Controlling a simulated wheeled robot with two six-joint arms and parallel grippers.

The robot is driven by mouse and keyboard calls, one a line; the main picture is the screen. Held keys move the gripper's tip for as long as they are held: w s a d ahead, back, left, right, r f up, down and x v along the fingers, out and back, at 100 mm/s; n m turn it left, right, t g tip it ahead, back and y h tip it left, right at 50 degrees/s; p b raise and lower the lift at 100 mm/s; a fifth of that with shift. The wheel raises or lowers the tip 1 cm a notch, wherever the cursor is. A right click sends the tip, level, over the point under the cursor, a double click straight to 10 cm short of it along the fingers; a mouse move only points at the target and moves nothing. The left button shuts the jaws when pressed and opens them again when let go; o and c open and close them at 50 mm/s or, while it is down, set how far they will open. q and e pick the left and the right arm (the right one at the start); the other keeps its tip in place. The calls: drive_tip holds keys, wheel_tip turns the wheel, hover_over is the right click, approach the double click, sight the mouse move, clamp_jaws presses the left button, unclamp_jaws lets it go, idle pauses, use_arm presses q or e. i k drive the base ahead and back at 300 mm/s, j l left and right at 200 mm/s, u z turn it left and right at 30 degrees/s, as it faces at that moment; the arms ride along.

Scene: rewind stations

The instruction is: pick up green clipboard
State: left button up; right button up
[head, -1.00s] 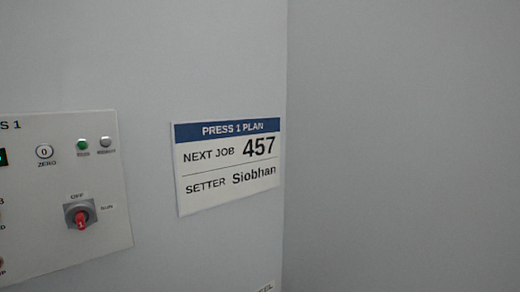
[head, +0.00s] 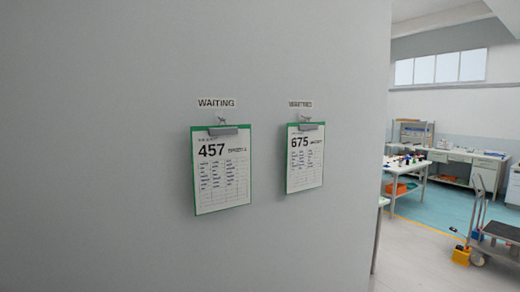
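Two green clipboards hang on a grey wall, each from a hook, each with a metal clip and a white printed sheet. The left clipboard (head: 221,170) reads 457 under a label WAITING (head: 216,103). The right clipboard (head: 305,158) reads 675 under a second label (head: 300,104) whose text is too blurred to read surely. Neither of my grippers shows in the head view.
The grey wall (head: 100,150) ends right of the clipboards. Beyond it is an open room with white benches (head: 460,161), a table with an orange bin (head: 400,188), and a grey cart (head: 500,236). A yellow item (head: 461,255) sits on the floor.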

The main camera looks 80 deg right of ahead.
sight(222, 173)
drive_tip(key=z, duration=2.75)
